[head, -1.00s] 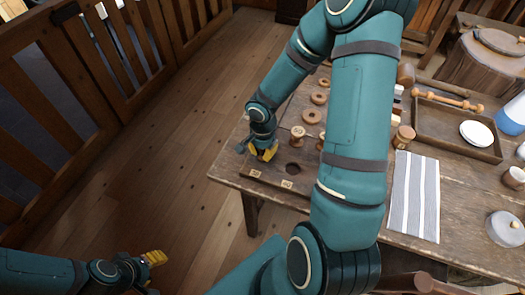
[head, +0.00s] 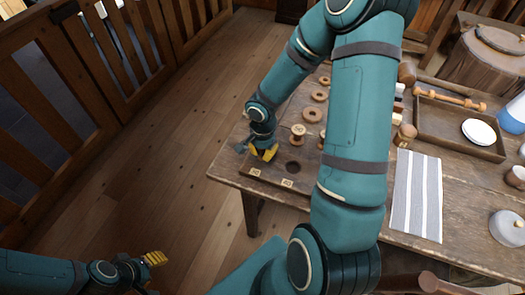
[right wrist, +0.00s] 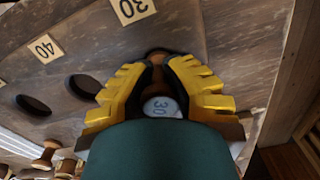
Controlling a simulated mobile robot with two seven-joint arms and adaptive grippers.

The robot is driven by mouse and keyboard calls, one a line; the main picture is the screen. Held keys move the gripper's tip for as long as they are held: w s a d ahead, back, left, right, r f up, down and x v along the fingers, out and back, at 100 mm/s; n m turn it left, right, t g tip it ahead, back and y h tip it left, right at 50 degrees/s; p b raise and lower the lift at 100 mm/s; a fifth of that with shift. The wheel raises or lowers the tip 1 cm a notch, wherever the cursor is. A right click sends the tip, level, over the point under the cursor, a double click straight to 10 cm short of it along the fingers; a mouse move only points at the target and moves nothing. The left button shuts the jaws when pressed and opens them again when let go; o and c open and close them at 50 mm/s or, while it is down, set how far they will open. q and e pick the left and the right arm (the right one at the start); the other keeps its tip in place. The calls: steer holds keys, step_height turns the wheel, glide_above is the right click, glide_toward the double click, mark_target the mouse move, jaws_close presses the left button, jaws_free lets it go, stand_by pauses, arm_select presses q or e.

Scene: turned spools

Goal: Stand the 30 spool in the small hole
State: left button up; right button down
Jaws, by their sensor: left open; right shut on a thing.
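My right gripper (head: 263,152) is low over the left end of the wooden board on the table. In the right wrist view its yellow fingers (right wrist: 158,92) are shut on the 30 spool (right wrist: 160,106), whose pale round end marked 30 faces the camera. The spool is between the fingers, near the 30 label (right wrist: 132,10). The small hole beside that label is mostly hidden by the fingers and spool; I cannot tell whether the spool's foot is in it. My left gripper (head: 153,258) is open and empty over the floor, away from the table.
The 40 label (right wrist: 45,48) and two open holes, one (right wrist: 85,86) and another (right wrist: 33,105), are beside the gripper. A spool (head: 298,132) stands behind on the board, with wooden rings (head: 312,115) beyond. A striped cloth (head: 415,195) and a tray (head: 455,137) are to the right.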

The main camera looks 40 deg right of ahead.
arm_select(q)
steer(key=shift+f+b, duration=0.6)
steer(key=shift+b, duration=0.05)
arm_select(e)
steer(key=shift+f, duration=0.4)
steer(key=shift+c, duration=1.7)
jaws_free()
steer(key=shift+r, duration=0.2)
steer(key=shift+r+p, duration=2.5)
steer(key=shift+r, duration=1.2)
steer(key=shift+r+p, duration=0.75)
steer(key=shift+r, duration=0.4)
arm_select(q)
step_height(320, 180, up, 6)
steer(key=shift+r, duration=0.2)
